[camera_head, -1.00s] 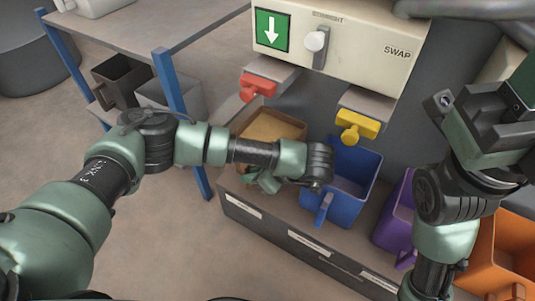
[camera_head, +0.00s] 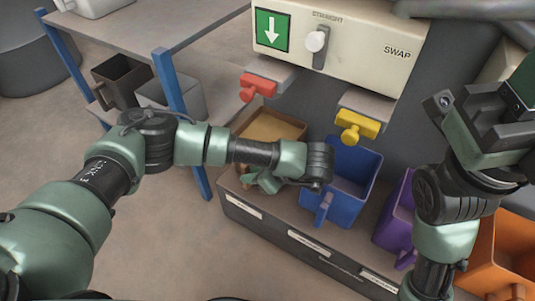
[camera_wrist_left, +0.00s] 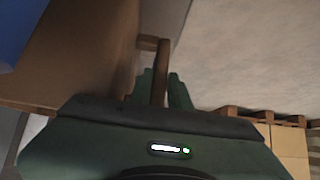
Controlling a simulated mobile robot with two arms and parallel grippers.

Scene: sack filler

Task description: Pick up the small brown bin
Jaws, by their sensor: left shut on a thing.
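The small brown bin (camera_head: 272,126) stands on the low shelf under the machine, left of the blue bin. My left gripper (camera_head: 260,182) is at its front, partly hidden by my own wrist. In the left wrist view the bin's brown wall (camera_wrist_left: 85,60) fills the left side. Its upright handle (camera_wrist_left: 160,65) passes between the green fingers of my left gripper (camera_wrist_left: 161,88), which are shut on it. My right gripper (camera_head: 478,105) is at the upper right, cut off by the picture edge; its fingers cannot be made out.
A blue bin (camera_head: 352,172), a purple bin (camera_head: 392,228) and an orange bin (camera_head: 500,258) stand along the shelf to the right. Red (camera_head: 257,87) and yellow (camera_head: 357,126) spouts hang above. A dark bin (camera_head: 120,80) stands on the blue-legged rack at left.

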